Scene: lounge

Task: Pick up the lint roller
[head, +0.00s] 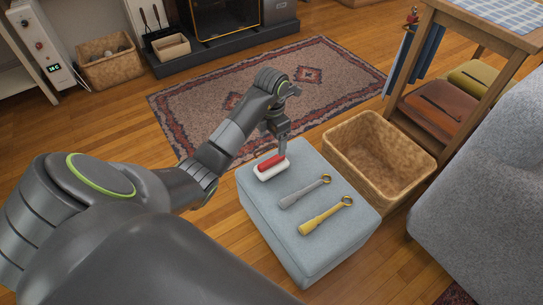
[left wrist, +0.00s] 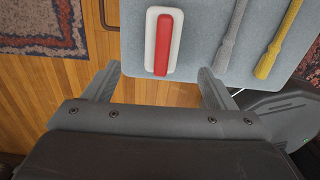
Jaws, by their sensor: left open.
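A red and white piece (head: 271,165), a white rounded body with a red bar along its top, lies on the blue-grey ottoman (head: 318,262) near its far left corner. I take it for the lint roller, though its shape does not settle this. It also shows in the left wrist view (left wrist: 151,42), just beyond and between the fingers. My left gripper (head: 281,152) is open and empty, close above the piece's far end. In the left wrist view its fingers (left wrist: 157,84) stand wide apart. My right gripper is not in view.
A grey tool (head: 304,192) and a yellow tool (head: 325,216), each with a ring end, lie beside it on the ottoman. A wicker basket (head: 352,172) stands right behind the ottoman. A wooden side table (head: 480,45) and grey sofa (head: 490,170) are at right. A patterned rug (head: 320,75) lies beyond.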

